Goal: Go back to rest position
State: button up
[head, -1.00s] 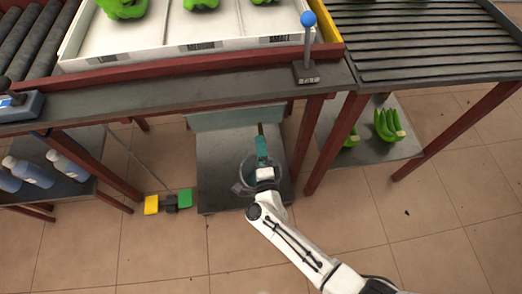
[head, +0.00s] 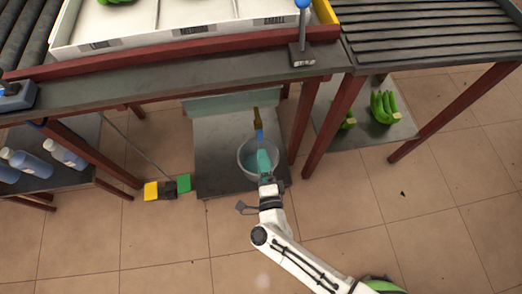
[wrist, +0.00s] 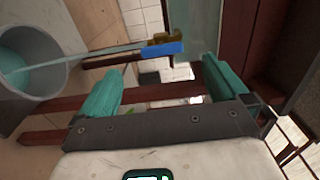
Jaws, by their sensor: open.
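My gripper (head: 265,163) is low under the table's front edge, at the near side of a grey bucket (head: 243,157). Its two teal fingers stand apart in the wrist view (wrist: 165,88), with nothing between them. The bucket holds teal liquid and also shows at the left of the wrist view (wrist: 62,62). A thin tool with a blue and brown handle (head: 258,124) leans out of the bucket. Its handle also shows in the wrist view (wrist: 163,48), beyond the fingertips. The tool's lower end is hidden in the liquid.
The bucket stands on a low grey platform (head: 220,180). A red-framed table (head: 180,72) with a white tray (head: 130,38) is above. Bottles (head: 28,166) are far left, green bananas (head: 384,107) right. Floor in front is clear.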

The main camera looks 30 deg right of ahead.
jog(key=shift+s+a, duration=0.1)
jog(key=shift+s, duration=0.3)
dwell(0.3)
